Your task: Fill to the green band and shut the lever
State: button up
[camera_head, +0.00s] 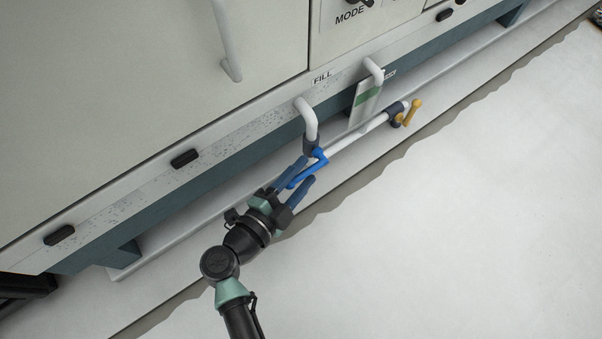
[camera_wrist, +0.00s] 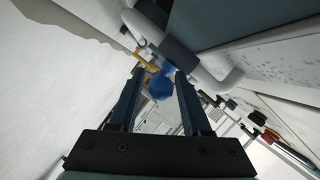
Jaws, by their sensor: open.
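A blue lever (camera_head: 308,170) sits on the white pipe under the FILL label. It also shows in the wrist view (camera_wrist: 160,86), between and just beyond the fingertips. My gripper (camera_head: 300,174) is open, with its fingers on either side of the blue lever; I cannot tell whether they touch it. A gauge plate with a green band (camera_head: 366,97) stands upright behind the pipe. I cannot make out a level on the gauge. A yellow lever (camera_head: 412,111) sits at the far right end of the pipe and also shows in the wrist view (camera_wrist: 146,60).
The pale cabinet (camera_head: 150,90) with a handle (camera_head: 228,45) and MODE panel rises behind the pipe. The white pipe (camera_head: 355,135) runs along a ledge, with bent pipes going up to the cabinet. The floor (camera_head: 470,230) in front is clear.

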jog(key=shift+c, duration=0.2)
grip_shut()
jog(key=shift+a, duration=0.1)
dwell(1.0)
